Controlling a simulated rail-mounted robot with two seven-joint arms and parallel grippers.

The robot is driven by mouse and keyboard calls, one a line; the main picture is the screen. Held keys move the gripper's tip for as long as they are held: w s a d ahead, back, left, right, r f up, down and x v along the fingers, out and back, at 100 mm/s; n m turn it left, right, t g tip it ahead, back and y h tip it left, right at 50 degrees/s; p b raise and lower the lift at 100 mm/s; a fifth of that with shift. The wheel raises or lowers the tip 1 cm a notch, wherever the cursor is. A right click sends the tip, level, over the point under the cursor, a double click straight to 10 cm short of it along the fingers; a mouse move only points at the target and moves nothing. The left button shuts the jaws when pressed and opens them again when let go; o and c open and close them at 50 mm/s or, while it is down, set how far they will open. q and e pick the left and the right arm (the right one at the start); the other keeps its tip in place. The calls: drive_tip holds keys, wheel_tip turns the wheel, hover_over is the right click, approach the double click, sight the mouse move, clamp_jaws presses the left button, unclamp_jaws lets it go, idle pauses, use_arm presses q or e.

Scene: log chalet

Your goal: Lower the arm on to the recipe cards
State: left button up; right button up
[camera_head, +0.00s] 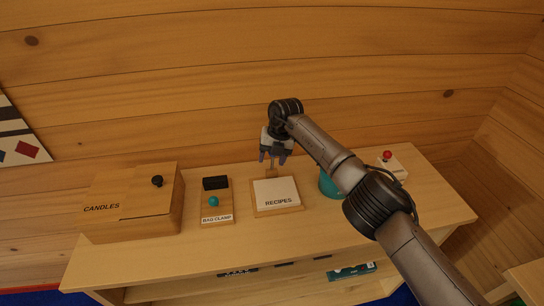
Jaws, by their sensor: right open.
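The recipe cards (276,191) are a white stack on a wooden base (278,211) labelled RECIPES, in the middle of the table. A small wooden upright piece (271,172), which may be the arm, stands at the back edge of the base. My right gripper (272,159) points down with its fingers apart, just behind the cards and right at the upright piece in the picture. I cannot tell whether it touches the piece. The top of the piece is partly hidden by the gripper. My left gripper is out of view.
A wooden CANDLES box (100,222) and a BAG CLAMP board (217,218) with a teal ball stand to the left. A teal container (328,185) is partly behind my right arm, and a white block with a red knob (388,156) is farther right. The log wall is close behind.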

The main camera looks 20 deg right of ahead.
drive_tip(key=shift+c, duration=0.5)
clamp_jaws()
